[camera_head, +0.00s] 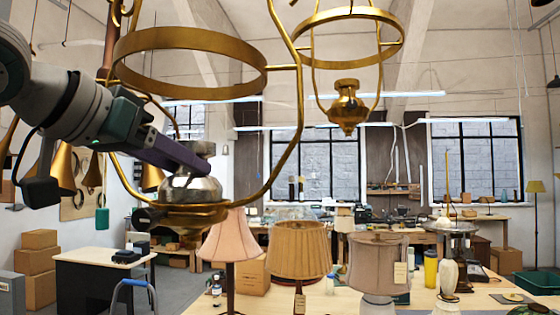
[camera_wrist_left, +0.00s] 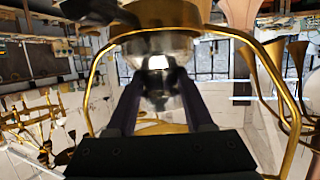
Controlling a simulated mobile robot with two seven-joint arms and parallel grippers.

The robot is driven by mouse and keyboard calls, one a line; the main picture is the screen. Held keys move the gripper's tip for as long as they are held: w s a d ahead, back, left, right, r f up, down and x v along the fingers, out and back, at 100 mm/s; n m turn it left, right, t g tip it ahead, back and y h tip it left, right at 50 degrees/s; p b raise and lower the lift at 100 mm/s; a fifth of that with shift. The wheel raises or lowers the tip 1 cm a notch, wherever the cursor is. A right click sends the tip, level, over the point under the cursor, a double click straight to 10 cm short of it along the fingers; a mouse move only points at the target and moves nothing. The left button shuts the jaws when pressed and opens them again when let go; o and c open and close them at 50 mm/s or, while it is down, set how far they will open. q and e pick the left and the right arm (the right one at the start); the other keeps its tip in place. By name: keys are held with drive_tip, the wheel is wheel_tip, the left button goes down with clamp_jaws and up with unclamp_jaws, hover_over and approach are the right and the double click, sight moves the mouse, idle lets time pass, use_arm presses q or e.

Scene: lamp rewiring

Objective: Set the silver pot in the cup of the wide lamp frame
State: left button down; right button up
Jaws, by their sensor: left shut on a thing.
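The silver pot (camera_head: 190,187) is a shiny round vessel with a grey collar. My left gripper (camera_head: 200,168) comes in from the left and is shut on the pot near its upper part. The wide lamp frame (camera_head: 258,80) is brass, with a large ring and curved rods that run down to a cup (camera_head: 190,222). The pot is upright, inside the frame and right over the cup. Whether it rests fully in the cup cannot be told. The left wrist view shows both fingers around the pot (camera_wrist_left: 158,75), with frame rods (camera_wrist_left: 288,95) on both sides. My right gripper is not in view.
A second brass lamp frame (camera_head: 400,45) hangs behind to the right, with a brass pot (camera_head: 347,108) in it. Below stands a table with a pink lampshade (camera_head: 229,236), a pleated tan shade (camera_head: 297,250) and a grey-brown shade (camera_head: 378,262). The curved rods stand close around my gripper.

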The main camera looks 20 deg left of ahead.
use_arm(q)
drive_tip(key=shift+f, duration=0.15)
idle(0.6)
drive_tip(key=shift+c, duration=1)
unclamp_jaws()
drive_tip(key=shift+f, duration=0.1)
